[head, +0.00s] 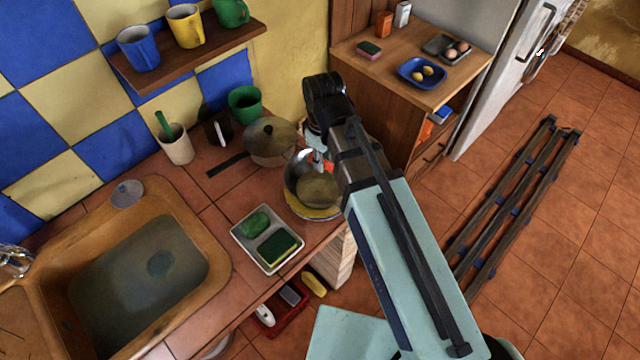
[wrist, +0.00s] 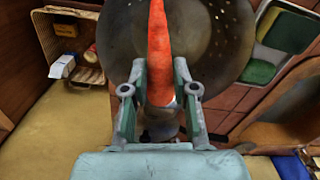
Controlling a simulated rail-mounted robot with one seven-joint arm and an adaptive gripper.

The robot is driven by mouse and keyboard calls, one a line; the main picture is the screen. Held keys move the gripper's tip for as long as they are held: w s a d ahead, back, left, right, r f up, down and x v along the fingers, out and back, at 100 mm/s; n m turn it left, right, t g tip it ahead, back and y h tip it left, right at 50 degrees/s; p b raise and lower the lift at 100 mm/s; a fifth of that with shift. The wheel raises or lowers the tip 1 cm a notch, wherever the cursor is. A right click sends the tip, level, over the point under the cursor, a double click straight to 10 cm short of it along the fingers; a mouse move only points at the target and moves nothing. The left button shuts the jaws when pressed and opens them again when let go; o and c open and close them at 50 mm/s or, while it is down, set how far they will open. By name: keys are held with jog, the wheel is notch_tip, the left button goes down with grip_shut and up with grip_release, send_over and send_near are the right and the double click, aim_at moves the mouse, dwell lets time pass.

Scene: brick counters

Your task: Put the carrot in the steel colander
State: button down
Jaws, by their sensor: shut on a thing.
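The carrot (wrist: 159,50) is orange and held upright in the wrist picture between the two fingers of my gripper (wrist: 160,82), which is shut on it. In the head view only a small orange-red patch of the carrot (head: 329,167) shows beside my gripper (head: 319,160); my arm hides the rest. The steel colander (head: 296,186) stands on the counter, partly covered by my arm, with my gripper over its right part. In the wrist view the colander (wrist: 218,50), with rows of small holes, lies behind the carrot. I cannot tell whether the carrot touches it.
A lidded pot (head: 270,142) stands just behind the colander, its dark handle pointing left. A white tray (head: 243,239) with green pads is in front to the left. The sink (head: 190,205) is further left. A wooden cabinet (head: 440,95) stands at the back right.

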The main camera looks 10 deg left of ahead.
jog(key=shift+f, duration=0.7)
jog(key=c, duration=0.8)
grip_release()
jog(key=shift+r, duration=0.15)
notch_tip(320, 180, up, 12)
jog(key=shift+f, duration=0.1)
